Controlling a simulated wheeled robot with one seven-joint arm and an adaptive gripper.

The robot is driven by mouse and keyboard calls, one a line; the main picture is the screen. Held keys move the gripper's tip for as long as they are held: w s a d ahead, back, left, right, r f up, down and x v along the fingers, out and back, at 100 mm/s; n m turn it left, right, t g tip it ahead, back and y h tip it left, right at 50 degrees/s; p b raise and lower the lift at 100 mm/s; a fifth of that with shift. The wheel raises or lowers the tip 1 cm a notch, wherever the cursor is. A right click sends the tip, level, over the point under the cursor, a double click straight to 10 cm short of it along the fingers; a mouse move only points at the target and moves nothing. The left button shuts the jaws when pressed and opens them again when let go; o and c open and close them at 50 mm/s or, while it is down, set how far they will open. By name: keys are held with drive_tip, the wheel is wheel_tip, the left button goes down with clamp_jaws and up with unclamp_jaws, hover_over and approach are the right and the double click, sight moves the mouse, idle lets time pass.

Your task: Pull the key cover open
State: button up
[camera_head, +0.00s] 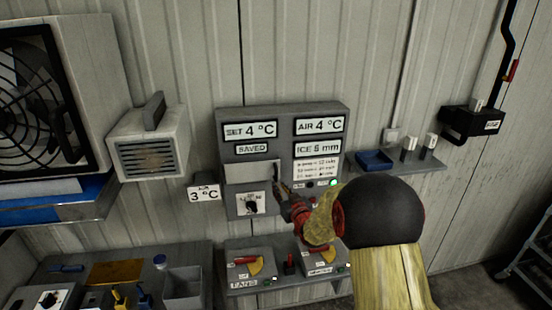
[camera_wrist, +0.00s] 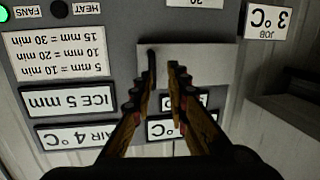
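The key cover (camera_head: 250,172) is a light grey plate on the grey control box (camera_head: 223,145), lying flat above the key switch (camera_head: 251,204). A dark upright handle (camera_wrist: 152,60) stands at one edge of the cover, the right edge in the head view. My gripper (camera_head: 283,190) is in front of that edge. The wrist view is upside down and shows the cover (camera_wrist: 205,65) beyond my gripper (camera_wrist: 163,70). The fingers are partly open with a narrow gap. The handle lines up with the left finger in that view; whether they touch I cannot tell.
Displays and a green light (camera_head: 333,183) surround the cover. Below is a shelf with two lever boxes (camera_head: 248,265). A small shelf (camera_head: 400,163) with a blue tray (camera_head: 374,160) is at right. A vented heater box (camera_head: 150,145) is at left.

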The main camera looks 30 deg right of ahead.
sight(276, 179)
drive_tip(key=shift+t, duration=0.8)
drive_tip(key=w+p, duration=0.1)
drive_tip(key=w, duration=0.1)
drive_tip(key=w+d+p, duration=0.1)
drive_tip(key=w, duration=0.2)
drive_tip(key=w+d+p, duration=0.1)
drive_tip(key=w, duration=0.2)
drive_tip(key=shift+w+d+r+p, duration=0.1)
drive_tip(key=shift+d+r+p, duration=0.1)
drive_tip(key=shift+p, duration=0.2)
drive_tip(key=shift+c, duration=0.9)
clamp_jaws()
